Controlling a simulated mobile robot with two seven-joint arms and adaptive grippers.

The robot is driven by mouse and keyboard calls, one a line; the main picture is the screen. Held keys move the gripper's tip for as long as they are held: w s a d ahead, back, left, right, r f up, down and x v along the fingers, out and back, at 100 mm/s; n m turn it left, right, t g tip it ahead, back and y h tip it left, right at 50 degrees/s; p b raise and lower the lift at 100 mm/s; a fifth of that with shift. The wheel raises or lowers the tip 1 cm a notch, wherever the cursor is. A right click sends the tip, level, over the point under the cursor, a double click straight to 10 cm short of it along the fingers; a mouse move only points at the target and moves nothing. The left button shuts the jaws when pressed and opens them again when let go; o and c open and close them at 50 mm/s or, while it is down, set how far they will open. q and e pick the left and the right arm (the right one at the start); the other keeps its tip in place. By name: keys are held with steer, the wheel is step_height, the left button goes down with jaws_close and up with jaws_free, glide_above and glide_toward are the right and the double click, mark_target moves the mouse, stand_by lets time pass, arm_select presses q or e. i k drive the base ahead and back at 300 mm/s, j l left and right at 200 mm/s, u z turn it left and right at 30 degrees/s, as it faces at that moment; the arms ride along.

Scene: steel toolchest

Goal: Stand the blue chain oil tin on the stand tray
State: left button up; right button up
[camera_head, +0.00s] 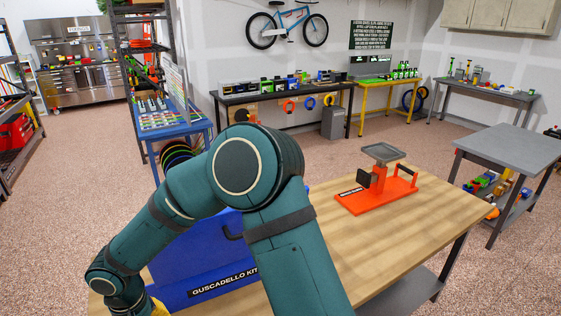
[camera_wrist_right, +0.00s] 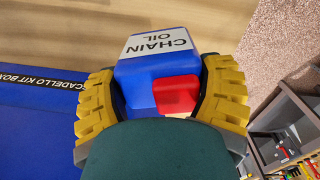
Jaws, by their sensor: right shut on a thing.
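The blue chain oil tin (camera_wrist_right: 147,68), with a white CHAIN OIL label and a red part, shows in the right wrist view between the yellow fingers of my right gripper (camera_wrist_right: 161,88). The gripper is shut on it. In the head view only a bit of yellow finger (camera_head: 159,306) shows at the bottom left, and the tin is hidden there. The grey stand tray (camera_head: 380,153) tops an orange stand (camera_head: 375,199) on the wooden table, well to the right of the gripper. The tray is empty. My left gripper is not in view.
A blue kit box (camera_head: 190,262) stands on the wooden table (camera_head: 440,218), partly behind my arm; it also shows in the right wrist view (camera_wrist_right: 35,120). The tabletop around the orange stand is clear. A grey table (camera_head: 515,146) stands beyond the right edge.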

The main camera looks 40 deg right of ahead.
mark_target(383, 153)
steer(key=k+l, duration=0.2)
steer(key=l, duration=0.15)
steer(key=k+l+u, duration=0.1)
steer(key=l, duration=0.25)
steer(key=k+l, duration=0.15)
steer(key=l, duration=0.25)
steer(key=k+l+u, duration=0.1)
steer(key=l, duration=0.3)
steer(key=k+l, duration=0.1)
steer(key=l, duration=0.3)
steer(key=k+l+u, duration=0.1)
steer(key=l, duration=0.3)
steer(key=k+l, duration=0.15)
steer(key=l, duration=0.25)
steer(key=k+l, duration=0.1)
steer(key=l, duration=0.3)
steer(key=k+l+u, duration=0.1)
steer(key=l, duration=0.3)
steer(key=k+l, duration=0.2)
steer(key=l, duration=0.15)
steer(key=k+l+u, duration=0.1)
steer(key=l, duration=0.3)
steer(key=k+l, duration=0.15)
steer(key=l, duration=0.2)
